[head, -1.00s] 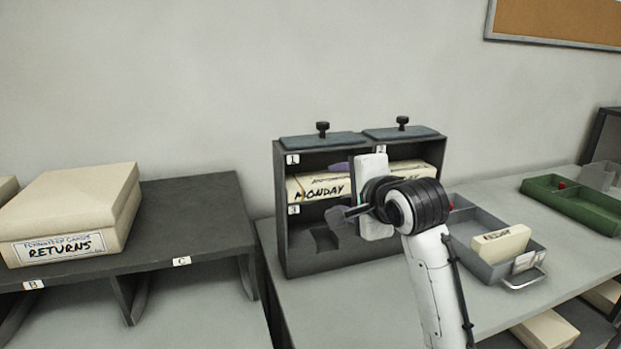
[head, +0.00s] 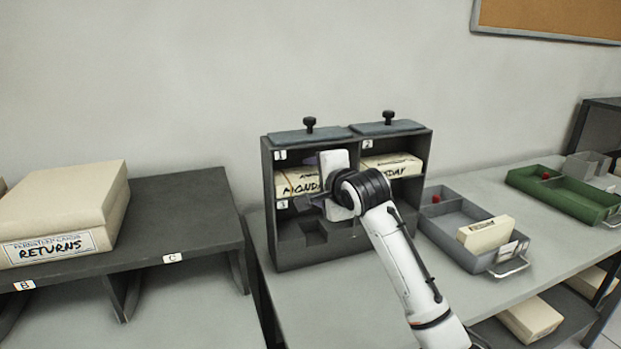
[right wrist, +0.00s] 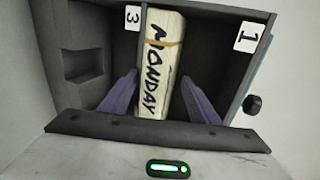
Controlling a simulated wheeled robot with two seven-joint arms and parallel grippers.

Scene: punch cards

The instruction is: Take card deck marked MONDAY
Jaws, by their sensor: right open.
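The MONDAY deck (head: 292,191) is a cream block with black lettering and a band, lying in compartment 1 of a dark two-column rack (head: 303,262). My right gripper (head: 311,183) is in front of that compartment and hides part of the deck. In the right wrist view the MONDAY deck (right wrist: 160,65) lies between my two purple fingers, one on each side. The fingers are open, with gaps visible beside the deck near the tips. My left gripper is not in view.
Another deck (head: 393,166), its label partly hidden but ending in DAY, lies in compartment 2. A grey tray (head: 445,228) with a deck and a green tray (head: 565,200) stand to the right. A RETURNS box (head: 60,215) sits on the dark shelf at left.

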